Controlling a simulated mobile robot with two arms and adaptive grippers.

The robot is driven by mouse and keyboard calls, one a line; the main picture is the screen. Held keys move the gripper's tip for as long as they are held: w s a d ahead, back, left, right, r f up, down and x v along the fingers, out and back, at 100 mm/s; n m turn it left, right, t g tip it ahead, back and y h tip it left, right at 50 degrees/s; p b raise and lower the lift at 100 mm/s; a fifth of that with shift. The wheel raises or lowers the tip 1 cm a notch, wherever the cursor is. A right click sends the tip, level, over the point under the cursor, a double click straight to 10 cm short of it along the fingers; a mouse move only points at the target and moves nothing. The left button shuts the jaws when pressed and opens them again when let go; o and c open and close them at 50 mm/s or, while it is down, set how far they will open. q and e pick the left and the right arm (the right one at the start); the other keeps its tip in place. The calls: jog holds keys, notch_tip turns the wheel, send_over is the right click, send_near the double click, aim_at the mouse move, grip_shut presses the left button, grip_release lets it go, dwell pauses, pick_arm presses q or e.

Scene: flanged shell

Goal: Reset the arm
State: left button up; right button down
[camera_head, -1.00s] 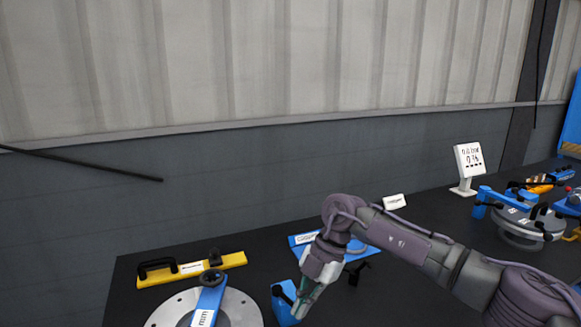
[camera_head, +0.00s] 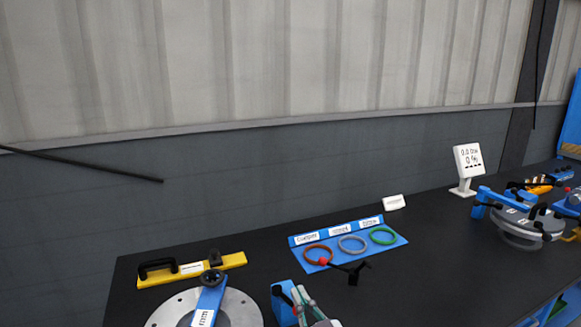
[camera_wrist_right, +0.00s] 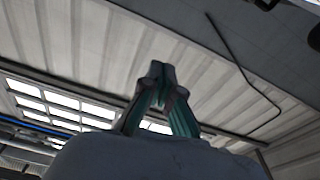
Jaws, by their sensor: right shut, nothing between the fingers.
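My right gripper (camera_head: 300,294) shows at the bottom edge of the head view, with its teal fingers pointing up, beside a blue block (camera_head: 284,303) with a black knob. I cannot tell whether they touch. In the right wrist view the fingers of my right gripper (camera_wrist_right: 162,78) are together, with nothing between them. The rest of my right arm is out of the head view. My left gripper is not in view.
A blue tray (camera_head: 398,240) holds brown, grey and green rings. A yellow bar (camera_head: 236,261) with a black handle and a round metal flange (camera_head: 240,308) lie at left. A white display (camera_head: 468,160) and a grey flanged assembly (camera_head: 520,235) stand at right.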

jog(key=s+d+f+m+g+h, duration=0.1)
jog(key=s+d+f+g+h, duration=0.1)
jog(key=s+d+f, duration=0.1)
jog(key=s+d+f+m+g+h, duration=0.1)
jog(key=s+d+f+g+h, duration=0.1)
jog(key=f, duration=0.4)
jog(key=s+d+f+m+g+h, duration=0.1)
jog(key=s+d+f+m+h, duration=0.1)
jog(key=s+d+f, duration=0.2)
jog(key=shift+d+f+g, duration=0.2)
jog(key=shift+d+f, duration=0.1)
jog(key=shift+d, duration=0.35)
jog(key=shift+d+f+g, duration=0.2)
jog(key=shift+d+f, duration=0.1)
jog(key=shift+d, duration=0.35)
jog(key=s+d+f+g+h, duration=0.1)
jog(key=s+d+f+g, duration=0.25)
jog(key=s, duration=0.65)
jog(key=s+d+f+g, duration=0.3)
jog(key=s+f+g, duration=0.2)
jog(key=s, duration=0.5)
notch_tip(320, 180, down, 25)
jog(key=s+g, duration=0.1)
jog(key=s+d+f+g, duration=0.1)
jog(key=s+d+f, duration=0.2)
jog(key=s+f, duration=1.4)
jog(key=shift+s+d+h, duration=0.15)
jog(key=shift+h, duration=0.15)
jog(key=shift+g, duration=0.25)
